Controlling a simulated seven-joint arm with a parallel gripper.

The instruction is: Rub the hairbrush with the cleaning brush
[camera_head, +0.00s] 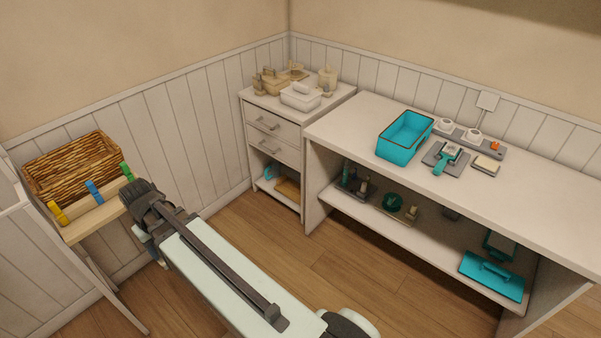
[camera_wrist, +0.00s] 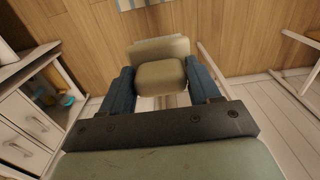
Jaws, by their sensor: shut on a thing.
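My gripper (camera_wrist: 160,78) has its two dark blue fingers shut on a beige, rounded block-like thing (camera_wrist: 160,48) in the wrist view. It may be the cleaning brush; its bristles do not show, so I cannot tell. In the head view my arm reaches left and its wrist hides the fingers and the held thing. A brush with a teal handle (camera_head: 441,167), which looks like the hairbrush, lies on a grey mat (camera_head: 430,160) on the white bench at the right. My gripper is far from it.
A teal bin (camera_head: 404,137) stands left of the mat; a tan sponge-like block (camera_head: 486,164) lies to its right. The bench (camera_head: 540,190) is clear at right. A drawer unit (camera_head: 275,130) stands at the back. A wicker basket (camera_head: 70,165) with coloured pegs is near my wrist.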

